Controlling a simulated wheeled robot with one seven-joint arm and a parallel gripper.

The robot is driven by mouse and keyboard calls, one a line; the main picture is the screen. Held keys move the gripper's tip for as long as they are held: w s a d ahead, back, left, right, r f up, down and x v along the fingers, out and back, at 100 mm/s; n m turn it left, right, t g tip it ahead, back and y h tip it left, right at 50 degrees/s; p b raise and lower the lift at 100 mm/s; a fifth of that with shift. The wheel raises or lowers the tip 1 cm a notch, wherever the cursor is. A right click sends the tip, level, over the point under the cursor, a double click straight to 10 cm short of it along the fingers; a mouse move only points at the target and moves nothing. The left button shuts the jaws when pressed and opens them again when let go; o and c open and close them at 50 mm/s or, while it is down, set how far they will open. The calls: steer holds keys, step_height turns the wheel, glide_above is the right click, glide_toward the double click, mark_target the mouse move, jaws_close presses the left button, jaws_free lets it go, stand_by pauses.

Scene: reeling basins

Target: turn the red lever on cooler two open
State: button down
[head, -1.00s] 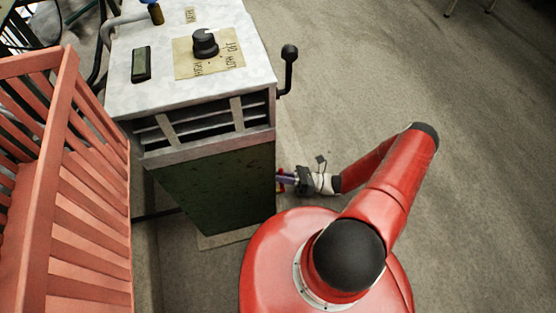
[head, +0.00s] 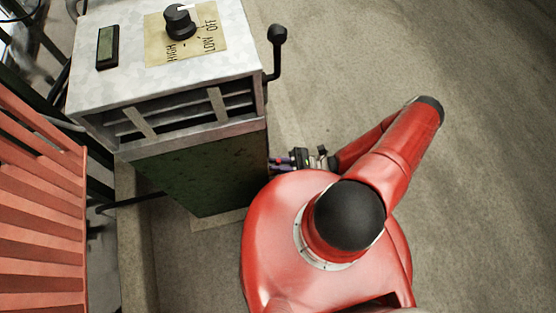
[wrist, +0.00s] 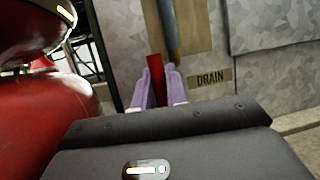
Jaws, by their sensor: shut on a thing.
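The cooler (head: 190,170) is a tall box with a grey top and a dark green front in the head view; no number on it can be read. In the wrist view the red lever (wrist: 156,70) stands upright against the cooler's grey side, left of a DRAIN label (wrist: 209,78). My gripper (wrist: 158,82) has purple fingertips, one on each side of the lever, and is shut on it. In the head view my gripper (head: 283,162) is low at the cooler's right side, and the lever is mostly hidden there. A blue-grey pipe (wrist: 170,30) runs beside the lever.
A black knob (head: 179,20) marked HIGH, LOW and OFF is on the cooler's top. A black-handled crank (head: 277,50) sticks out on its right side, above my gripper. A salmon slatted rack (head: 40,215) stands at left. The floor at right is clear.

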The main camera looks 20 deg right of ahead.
steer(key=c, duration=1.4)
jaws_free()
steer(key=shift+c, duration=0.2)
steer(key=shift+s+d+f, duration=0.1)
steer(key=shift+d+f, duration=0.05)
steer(key=shift+d, duration=0.15)
steer(key=s+d, duration=0.1)
steer(key=d, duration=1.1)
steer(key=shift+s+d, duration=0.25)
steer(key=shift+s, duration=0.1)
steer(key=shift+f, duration=0.1)
